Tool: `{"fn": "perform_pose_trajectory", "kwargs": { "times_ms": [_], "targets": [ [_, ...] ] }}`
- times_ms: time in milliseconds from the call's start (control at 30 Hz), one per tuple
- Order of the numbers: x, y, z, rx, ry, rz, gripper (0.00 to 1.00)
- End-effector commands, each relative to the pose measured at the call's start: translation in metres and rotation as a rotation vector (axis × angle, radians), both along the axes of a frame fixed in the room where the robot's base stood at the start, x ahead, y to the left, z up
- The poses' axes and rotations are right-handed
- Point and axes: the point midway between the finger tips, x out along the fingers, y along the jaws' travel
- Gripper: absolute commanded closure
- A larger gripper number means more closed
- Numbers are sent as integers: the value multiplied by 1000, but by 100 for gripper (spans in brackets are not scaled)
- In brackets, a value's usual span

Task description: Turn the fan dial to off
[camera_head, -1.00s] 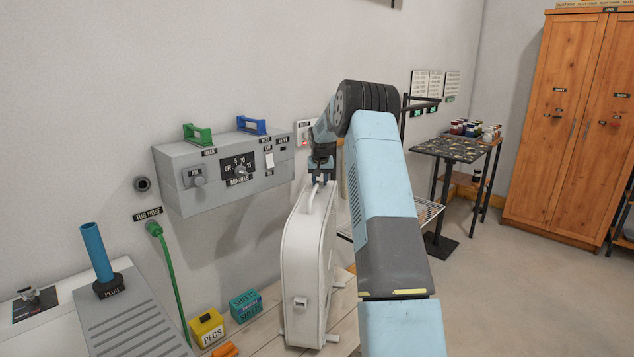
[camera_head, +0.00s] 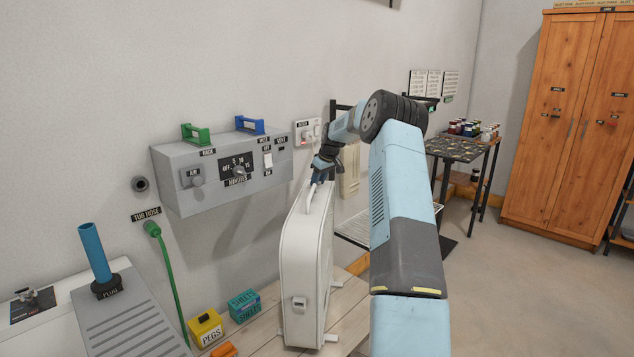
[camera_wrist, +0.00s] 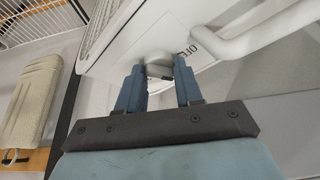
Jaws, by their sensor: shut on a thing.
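The white box fan (camera_head: 307,265) stands upright on the wooden slatted surface, with a loop handle (camera_head: 310,196) on top. In the wrist view, the round fan dial (camera_wrist: 157,60) sits on the fan's top next to the handle (camera_wrist: 265,35). An "OFF" label (camera_wrist: 187,47) is beside the dial, on its right. My gripper (camera_wrist: 158,72) is shut on the dial, one blue finger on each side. In the head view my gripper (camera_head: 322,168) is tilted at the fan's top, and the dial itself is hidden there.
A grey wall box (camera_head: 220,175) with knobs and a "MINUTES" dial is left of the fan. "PEGS" (camera_head: 206,328) and "SHEETS" (camera_head: 245,305) boxes stand at its lower left. A wire rack (camera_head: 365,230) and a beige item (camera_wrist: 30,100) are close beyond the gripper.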

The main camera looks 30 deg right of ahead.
Motion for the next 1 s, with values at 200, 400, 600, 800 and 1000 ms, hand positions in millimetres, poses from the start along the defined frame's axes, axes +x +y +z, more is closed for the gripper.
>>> {"fn": "perform_pose_trajectory", "kwargs": {
  "times_ms": [200, 400, 600, 800, 1000],
  "targets": [
    [1, -1, 0, 2, -2, 203, 95],
    [2, -2, 0, 2, -3, 392, 95],
    [2, -2, 0, 2, -2, 560, 95],
    [3, -2, 0, 1, -1, 690, 95],
    [3, -3, 0, 1, 0, 770, 95]
  ]
}}
